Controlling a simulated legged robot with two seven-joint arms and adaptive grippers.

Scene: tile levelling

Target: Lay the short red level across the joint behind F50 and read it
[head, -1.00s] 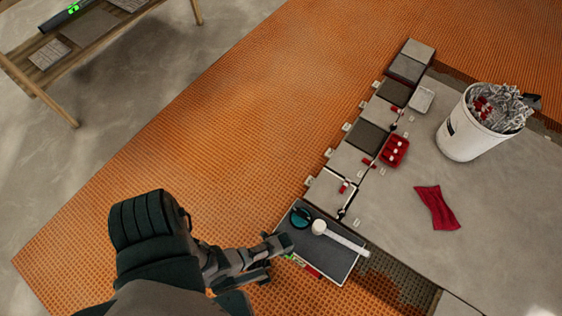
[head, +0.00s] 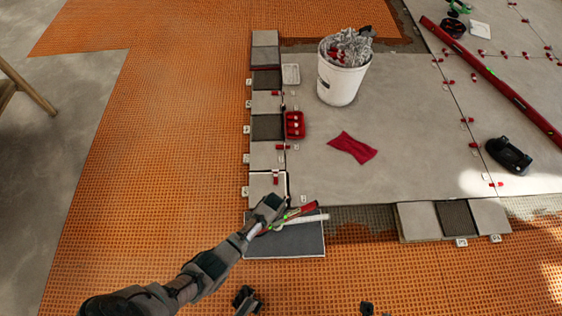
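The short red level (head: 305,210), with green vials, is in my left gripper (head: 272,210). The gripper is shut around its left part, and the level slants up to the right over the dark slab (head: 285,243). I cannot tell whether the level touches anything. A pale tile with a light edge (head: 262,187) lies just behind the gripper. No F50 label is readable, and the gripper hides part of the joint there. Two dark pieces at the bottom edge look like the spread fingertips of my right gripper (head: 306,304), with nothing between them.
A white bar (head: 318,217) lies on the dark slab. A red tray (head: 294,125), a red cloth (head: 352,148) and a white bucket of clips (head: 342,75) stand on the big grey tiles. A long red level (head: 490,75) lies at right. Orange matting (head: 160,150) is clear at left.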

